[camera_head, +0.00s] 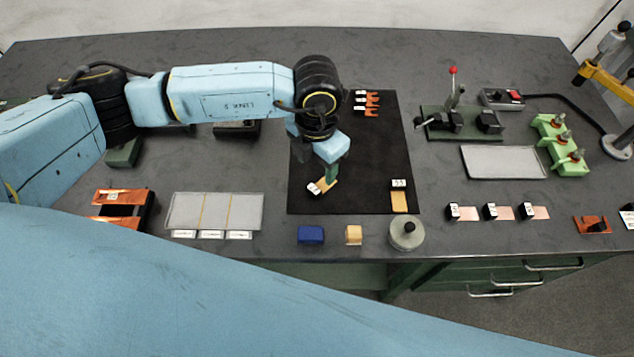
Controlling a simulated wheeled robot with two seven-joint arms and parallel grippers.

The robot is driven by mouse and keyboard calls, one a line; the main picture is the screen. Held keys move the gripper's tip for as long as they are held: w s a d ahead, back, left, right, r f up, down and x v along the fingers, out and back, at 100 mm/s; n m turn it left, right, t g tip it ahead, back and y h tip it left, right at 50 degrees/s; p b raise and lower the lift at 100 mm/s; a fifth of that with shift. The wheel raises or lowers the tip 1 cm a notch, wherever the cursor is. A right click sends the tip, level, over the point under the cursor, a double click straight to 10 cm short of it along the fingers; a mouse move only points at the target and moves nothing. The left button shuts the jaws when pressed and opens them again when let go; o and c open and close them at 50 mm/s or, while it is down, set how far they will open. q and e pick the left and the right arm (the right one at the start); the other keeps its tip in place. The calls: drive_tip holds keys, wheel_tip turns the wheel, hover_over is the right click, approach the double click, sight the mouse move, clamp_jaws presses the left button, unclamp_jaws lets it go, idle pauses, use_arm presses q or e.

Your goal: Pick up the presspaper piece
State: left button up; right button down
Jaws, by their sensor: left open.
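A small tan piece (330,183) with a white-and-black tag at its left end lies slanted on the black mat (360,150). It looks like the presspaper piece. My left gripper (331,176) points down right over it, open; its fingers hide part of the piece, and I cannot tell whether they touch it. A second tan piece (399,202) with a similar tag lies at the mat's front right corner, clear of the gripper. My right gripper is not in view.
Copper-coloured pieces (372,104) lie at the mat's back. A blue block (311,235), a yellow block (353,235) and a round grey weight (407,233) line the front edge. A sectioned grey tray (182,212) is left, a lever press (455,120) right.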

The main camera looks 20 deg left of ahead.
sight(315, 187)
use_arm(q)
wheel_tip(315, 187, down, 3)
drive_tip(key=shift+r, duration=0.1)
drive_tip(key=shift+f, duration=0.95)
wheel_tip(315, 187, down, 4)
drive_tip(key=shift+w+a+r+p, duration=0.15)
drive_tip(key=shift+r+p, duration=0.05)
drive_tip(key=shift+p, duration=0.15)
drive_tip(key=shift+f, duration=0.2)
drive_tip(key=shift+c, duration=0.5)
drive_tip(key=c, duration=1)
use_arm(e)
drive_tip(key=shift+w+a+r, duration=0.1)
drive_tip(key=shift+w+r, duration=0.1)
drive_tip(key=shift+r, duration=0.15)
